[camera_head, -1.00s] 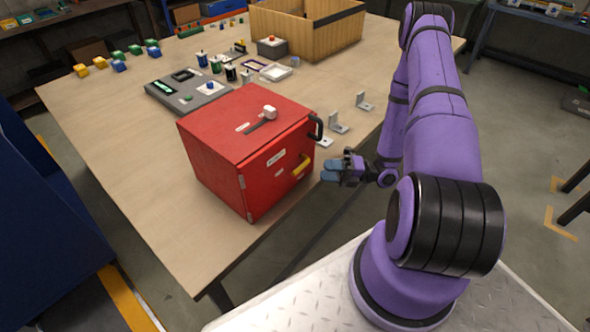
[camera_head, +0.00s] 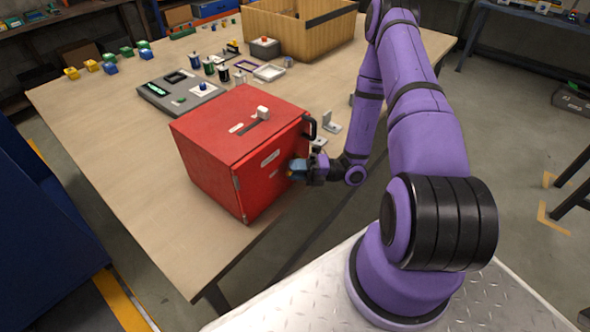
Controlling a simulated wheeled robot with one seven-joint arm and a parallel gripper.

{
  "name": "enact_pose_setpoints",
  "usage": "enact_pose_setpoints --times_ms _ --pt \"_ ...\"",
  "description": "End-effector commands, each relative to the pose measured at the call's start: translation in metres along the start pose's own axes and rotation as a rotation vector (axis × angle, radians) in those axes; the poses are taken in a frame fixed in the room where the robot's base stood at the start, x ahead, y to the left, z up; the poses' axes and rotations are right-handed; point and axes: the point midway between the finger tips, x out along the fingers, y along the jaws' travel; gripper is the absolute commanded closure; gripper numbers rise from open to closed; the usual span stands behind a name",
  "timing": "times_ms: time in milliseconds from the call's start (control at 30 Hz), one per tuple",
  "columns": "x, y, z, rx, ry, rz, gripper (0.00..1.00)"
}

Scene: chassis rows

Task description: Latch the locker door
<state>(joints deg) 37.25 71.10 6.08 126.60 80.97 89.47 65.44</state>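The red locker (camera_head: 205,148) stands on the near part of the table. Its door (camera_head: 262,184) faces front right and looks closed against the body. My gripper (camera_head: 294,168) is at the right part of the door, where the yellow latch handle showed before. The handle is now mostly hidden by the gripper, with only a hint of yellow showing. I cannot tell whether the fingers are open or shut on the handle. A black handle (camera_head: 311,127) is on the locker's upper right side. A white-headed lever (camera_head: 262,113) sits in a slot on its top.
A grey tray (camera_head: 185,98) with small parts lies behind the locker. A wooden crate (camera_head: 290,38) stands at the back. Metal brackets (camera_head: 331,122) stand right of the locker, near my forearm. The table's left side (camera_head: 110,140) is clear.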

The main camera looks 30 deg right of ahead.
Motion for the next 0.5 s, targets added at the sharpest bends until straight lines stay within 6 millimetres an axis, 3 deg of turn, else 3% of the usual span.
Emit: enact_pose_setpoints --times_ms 33,100,500 --pt "-0.0001 0.0 0.0 0.0 0.0 0.0 0.83" --pt "-0.0002 0.0 0.0001 0.0 0.0 0.0 0.99" --pt "-0.0006 -0.0015 -0.0001 -0.025 0.007 -0.025 1.0"
